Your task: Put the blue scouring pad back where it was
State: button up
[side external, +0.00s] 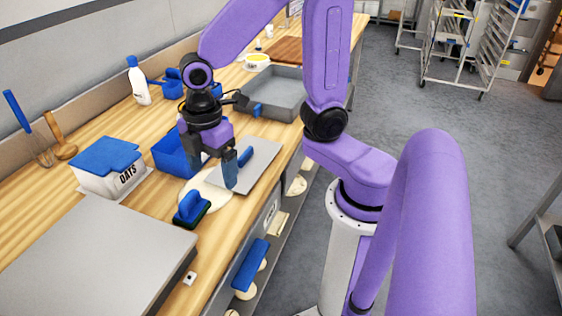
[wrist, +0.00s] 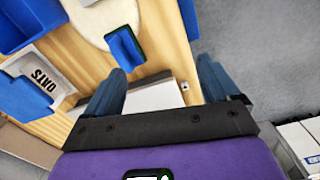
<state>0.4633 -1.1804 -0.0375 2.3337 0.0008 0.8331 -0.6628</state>
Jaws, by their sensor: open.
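The blue scouring pad (side external: 189,207), a blue grip on a dark green-edged base, rests on the wooden counter at the near edge of a round cream disc (side external: 217,201). In the wrist view the pad (wrist: 124,47) lies above and left of the middle, beside the disc (wrist: 88,28). My gripper (side external: 212,182) is open and empty above the counter, beyond the pad in the side view. In the wrist view the pad lies ahead of the left finger, outside the space between the fingers (wrist: 160,68).
A white OATS container (side external: 112,180) with a blue lid and a blue bin (side external: 172,154) stand left of my gripper. A flat grey sheet (side external: 262,160) lies to the right. A large metal box (side external: 95,255) fills the near counter. A grey pan (side external: 275,92) sits farther back.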

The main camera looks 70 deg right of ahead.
jog(key=s+d+r+m, duration=0.1)
jog(key=s+d+m, duration=0.2)
jog(key=s, duration=1)
jog(key=shift+s+d+r, duration=0.25)
jog(key=shift+d+r, duration=0.05)
jog(key=shift+d, duration=0.35)
